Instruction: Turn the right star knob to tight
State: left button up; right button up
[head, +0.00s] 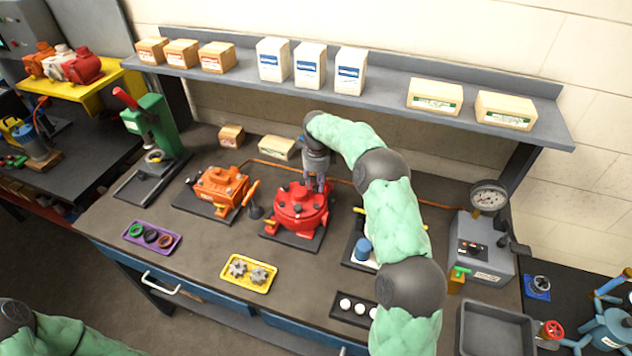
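A red motor housing (301,212) sits on a dark base plate in the middle of the bench, with small dark knobs or bolts on its top. My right gripper (318,184) points down at the back right of its top. Its fingertips are at or just above that top; I cannot tell whether they touch or hold a knob. The gripper and the small scale hide the spot under the fingers. Two grey star-shaped parts lie in a yellow tray (232,281) in front, the right one (259,276) beside the left one (238,268). My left gripper is out of view.
An orange motor (221,188) stands left of the red one, with an orange-handled tool (252,194) between them. A purple tray (141,244) with rings is at front left. A grey gauge box (478,248) stands right. A shelf (390,84) with boxes spans the back.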

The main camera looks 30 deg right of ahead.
aim_at(316, 186)
notch_tip(316, 186, up, 12)
dwell(0.6)
jog(key=shift+s+r, duration=0.1)
